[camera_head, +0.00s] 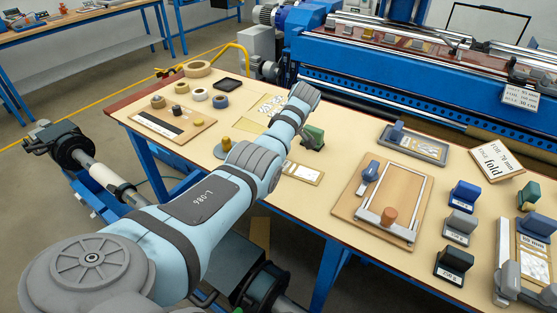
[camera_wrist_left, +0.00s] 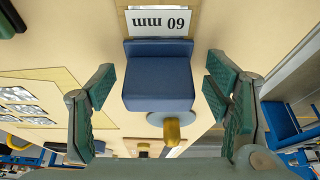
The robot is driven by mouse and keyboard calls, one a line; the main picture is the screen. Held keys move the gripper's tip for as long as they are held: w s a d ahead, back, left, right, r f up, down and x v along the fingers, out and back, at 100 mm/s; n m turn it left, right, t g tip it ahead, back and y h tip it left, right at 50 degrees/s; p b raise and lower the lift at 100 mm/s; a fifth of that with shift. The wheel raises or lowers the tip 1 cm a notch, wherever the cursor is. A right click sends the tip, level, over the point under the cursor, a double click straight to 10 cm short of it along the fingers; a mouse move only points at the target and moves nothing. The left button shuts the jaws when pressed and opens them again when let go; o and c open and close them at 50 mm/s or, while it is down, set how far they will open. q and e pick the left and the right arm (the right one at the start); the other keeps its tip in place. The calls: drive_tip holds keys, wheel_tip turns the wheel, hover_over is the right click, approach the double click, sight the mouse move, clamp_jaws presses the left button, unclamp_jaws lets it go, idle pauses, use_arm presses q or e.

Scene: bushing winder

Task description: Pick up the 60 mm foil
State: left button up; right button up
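The 60 mm foil appears in the left wrist view as a blue block (camera_wrist_left: 158,82) behind a white label (camera_wrist_left: 160,22) reading "60 mm", upside down there. My left gripper (camera_wrist_left: 160,73) is open, with one green finger on each side of the block. Gaps show between both fingers and the block, so it is not gripped. In the head view my left arm reaches over the table, and I cannot make out the block behind it. My right gripper is not in view.
A disc with a yellow knob (camera_wrist_left: 172,131) is close by the block, partly overlapping it in the wrist view. In the head view, a wooden board with a metal frame (camera_head: 388,205) and several labelled blocks are to the right. The blue winding machine (camera_head: 420,75) borders the table's back.

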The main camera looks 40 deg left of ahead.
use_arm(q)
drive_tip(key=shift+d, duration=0.1)
drive_tip(key=c, duration=1)
